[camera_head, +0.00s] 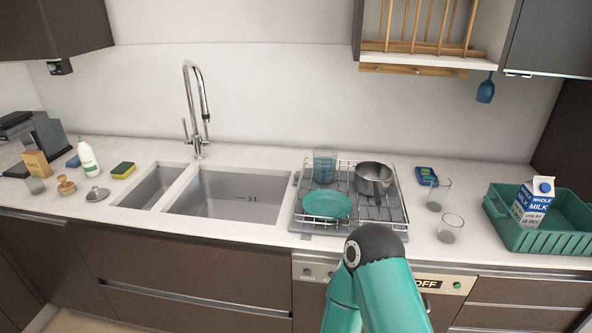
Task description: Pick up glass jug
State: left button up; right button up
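A tall clear glass vessel (324,166) with a teal tint stands upright at the back left of the drying rack (388,226). I cannot make out a handle or spout, so I cannot tell whether it is the glass jug. Two smaller clear glasses stand on the counter right of the rack, one farther back (438,194) and one nearer the front (450,229). Neither shows a clear handle. A teal arm of mine bends at a dark joint at the bottom centre, in front of the counter. Neither gripper shows.
The rack also holds a teal plate (327,205) and a metal pot (373,179). A green crate (545,243) with a milk carton (534,202) stands at right. The sink (228,195) and tall faucet (190,110) are left of the rack. A wooden plate rack (420,47) hangs above.

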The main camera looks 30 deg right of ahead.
aim_at(324, 168)
jog(key=z, duration=0.95)
jog(key=i, duration=0.15)
jog(key=u, duration=2.7)
jog(key=k, duration=1)
jog(key=u, duration=0.45)
jog(key=i, duration=0.1)
jog(key=z, duration=2.25)
jog(key=i, duration=0.35)
jog(key=u, duration=0.15)
jog(key=k, duration=0.55)
jog(key=z, duration=0.2)
jog(key=i, duration=0.35)
